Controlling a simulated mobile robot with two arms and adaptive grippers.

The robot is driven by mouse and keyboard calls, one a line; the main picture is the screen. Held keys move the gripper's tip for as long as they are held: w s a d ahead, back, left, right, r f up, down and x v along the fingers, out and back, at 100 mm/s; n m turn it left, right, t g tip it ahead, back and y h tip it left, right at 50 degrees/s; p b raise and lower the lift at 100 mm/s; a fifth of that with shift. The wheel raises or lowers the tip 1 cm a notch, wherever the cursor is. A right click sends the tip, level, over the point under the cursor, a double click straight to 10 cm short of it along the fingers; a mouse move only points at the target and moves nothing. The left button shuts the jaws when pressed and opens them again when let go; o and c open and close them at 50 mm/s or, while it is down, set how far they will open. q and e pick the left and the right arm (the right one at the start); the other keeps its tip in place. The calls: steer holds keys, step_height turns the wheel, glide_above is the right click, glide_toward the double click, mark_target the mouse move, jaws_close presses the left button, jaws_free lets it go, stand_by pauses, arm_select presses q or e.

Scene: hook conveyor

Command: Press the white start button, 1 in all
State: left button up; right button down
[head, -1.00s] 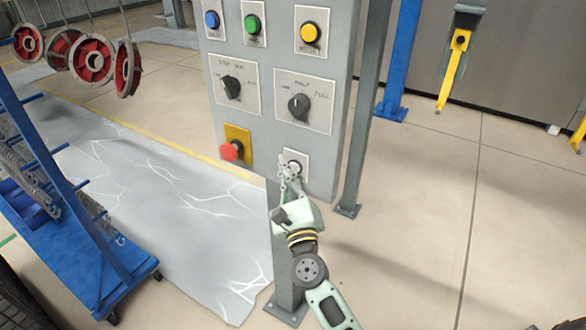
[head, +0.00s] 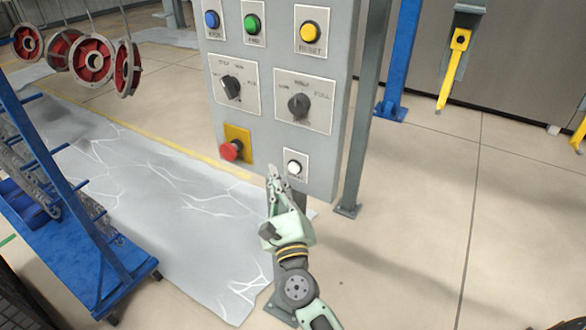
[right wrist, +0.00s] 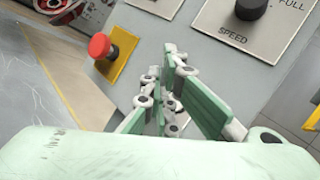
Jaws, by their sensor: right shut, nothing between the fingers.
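The white button (head: 294,168) sits on a pale plate at the lower right of the grey control panel's front. It shows fully in the head view. My right gripper (head: 272,172) is shut and empty, just left of and slightly below the button, with a visible gap in the picture. In the right wrist view, the right gripper's closed fingers (right wrist: 172,55) point towards the panel, and I cannot make out the white button there. My left gripper is not in view.
A red mushroom button (head: 231,150) on a yellow plate is left of the white button. Two black knobs and blue, green and yellow buttons are higher on the panel (head: 275,60). A blue rack (head: 75,200) stands at left. Open floor lies to the right.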

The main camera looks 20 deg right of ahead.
steer(key=shift+s+a, duration=0.8)
steer(key=shift+a, duration=0.25)
steer(key=s+a+f+n+g+y, duration=0.1)
steer(key=a+f+n+g+y, duration=0.1)
steer(key=f+n, duration=0.6)
steer(key=a+f+n+g+y, duration=0.2)
steer(key=f+n+y, duration=0.1)
steer(key=f, duration=1)
steer(key=s+f+n+g+y, duration=0.1)
steer(key=s+f+n+g, duration=0.35)
steer(key=f, duration=0.65)
steer(key=s+f+n+g, duration=0.2)
steer(key=s+f+n, duration=0.5)
steer(key=f, duration=0.5)
steer(key=s+d+f+n+g, duration=0.2)
steer(key=s+f+n, duration=0.1)
steer(key=s+f, duration=0.35)
steer(key=s+d+f+n+g, duration=0.2)
steer(key=s+f, duration=0.4)
steer(key=s, duration=0.2)
steer(key=s+d+f+n+g+h, duration=0.1)
steer(key=s+d+f+n+g, duration=0.1)
steer(key=s, duration=0.9)
steer(key=s+d+f+n+g+h, duration=0.1)
steer(key=s+d+f+n+g, duration=0.2)
steer(key=s, duration=0.8)
steer(key=d+f+n, duration=0.2)
steer(key=d+f, duration=0.1)
steer(key=shift+g+h, duration=0.3)
steer(key=shift+g, duration=0.05)
